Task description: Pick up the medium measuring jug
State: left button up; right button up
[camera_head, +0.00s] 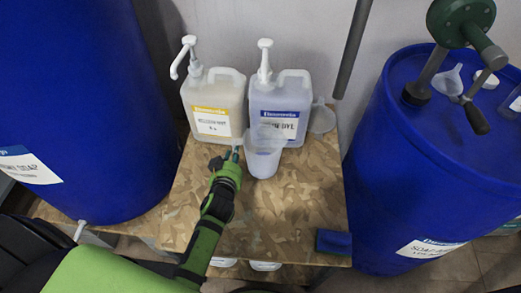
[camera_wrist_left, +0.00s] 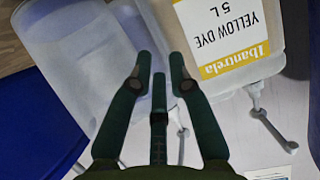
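The measuring jug (camera_head: 263,155), a translucent, tapered, open-topped vessel, stands upright on the wooden board in front of the blue-labelled dye bottle. In the left wrist view the jug (camera_wrist_left: 75,55) fills the upper left, close to the fingers. My left gripper (camera_head: 235,155) is just left of the jug, at about its height. Its fingertips (camera_wrist_left: 160,65) are apart with nothing held between them. Whether a finger touches the jug cannot be told. My right gripper is not in view.
The yellow dye bottle (camera_head: 214,108) and blue-labelled dye bottle (camera_head: 278,103), both with pumps, stand behind. A clear small vessel (camera_head: 322,118) is at right. Blue drums (camera_head: 85,110) and (camera_head: 420,170) flank the wooden board (camera_head: 290,205). A blue sponge (camera_head: 334,242) lies at its front right.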

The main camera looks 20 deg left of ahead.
pick_arm(q)
jog(key=x, duration=0.4)
jog(key=shift+a+f, duration=0.1)
jog(key=shift+f, duration=0.25)
jog(key=shift+w+f, duration=0.15)
jog(key=shift+w, duration=0.15)
jog(key=shift+w+a, duration=0.1)
grip_shut()
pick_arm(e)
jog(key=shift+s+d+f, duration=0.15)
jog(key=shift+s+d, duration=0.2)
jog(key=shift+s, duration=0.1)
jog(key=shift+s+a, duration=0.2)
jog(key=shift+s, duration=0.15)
